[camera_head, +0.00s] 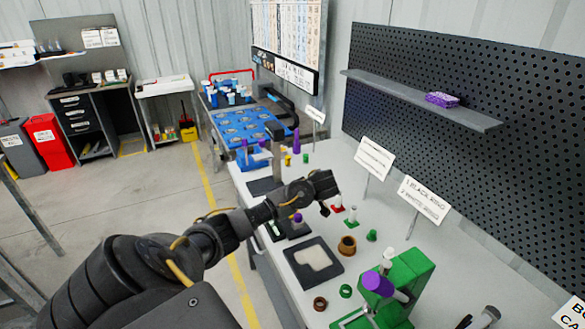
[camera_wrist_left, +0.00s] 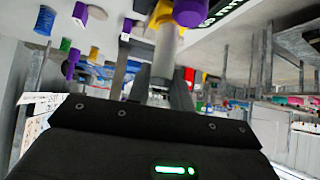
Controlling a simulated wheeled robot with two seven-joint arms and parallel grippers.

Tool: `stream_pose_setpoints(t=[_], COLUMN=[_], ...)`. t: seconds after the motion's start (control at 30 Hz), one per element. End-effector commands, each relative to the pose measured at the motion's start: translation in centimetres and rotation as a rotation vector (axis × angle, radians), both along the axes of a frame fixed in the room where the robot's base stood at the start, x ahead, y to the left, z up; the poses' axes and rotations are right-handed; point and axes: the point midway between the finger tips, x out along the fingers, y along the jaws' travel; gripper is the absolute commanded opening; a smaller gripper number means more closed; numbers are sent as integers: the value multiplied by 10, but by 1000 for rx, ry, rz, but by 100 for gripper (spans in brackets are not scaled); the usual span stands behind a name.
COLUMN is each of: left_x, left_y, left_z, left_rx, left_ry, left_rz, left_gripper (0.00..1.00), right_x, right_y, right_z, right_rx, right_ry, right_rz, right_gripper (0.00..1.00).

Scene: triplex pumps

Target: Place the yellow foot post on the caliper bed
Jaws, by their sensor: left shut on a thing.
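My left gripper (camera_head: 325,208) is over the white bench. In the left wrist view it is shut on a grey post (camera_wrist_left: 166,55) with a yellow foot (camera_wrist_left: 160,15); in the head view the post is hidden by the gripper. A dark plate (camera_head: 298,233) with a purple knob (camera_head: 297,217) and a small green display (camera_head: 275,230) lies left of and below the gripper; it looks like the caliper bed. A purple cylinder (camera_wrist_left: 191,11) shows close to the foot in the wrist view; I cannot tell whether they touch. My right gripper is not in view.
A red-foot post (camera_head: 337,205) and a green-foot post (camera_head: 351,216) stand right of the gripper. Nearer are a black tray (camera_head: 299,268), a brown ring (camera_head: 347,246) and a green machine (camera_head: 408,268). Sign cards (camera_head: 374,158) stand behind. Bench right of the posts is mostly clear.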

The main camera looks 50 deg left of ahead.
Motion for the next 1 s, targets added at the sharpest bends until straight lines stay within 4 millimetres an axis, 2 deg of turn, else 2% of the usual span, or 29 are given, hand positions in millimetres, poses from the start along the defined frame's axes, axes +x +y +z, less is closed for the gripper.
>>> stream_pose_setpoints(t=[0.2, 0.5, 0.87, 0.9, 1.0], left_x=[0, 0, 0, 0, 0], left_y=[0, 0, 0, 0, 0], left_z=[-8, -41, -46, -47, -46], left_rx=[0, 0, 0, 0, 0], left_ry=[1, 0, -1, -1, -1], left_rz=[-2, -1, -2, -2, -2], left_gripper=[0, 0, 0, 23, 36], right_x=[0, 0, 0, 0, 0], right_y=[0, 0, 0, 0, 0], right_z=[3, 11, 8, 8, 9], right_rx=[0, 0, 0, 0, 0], right_ry=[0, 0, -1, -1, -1], right_rz=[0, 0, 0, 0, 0], right_gripper=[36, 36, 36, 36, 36])
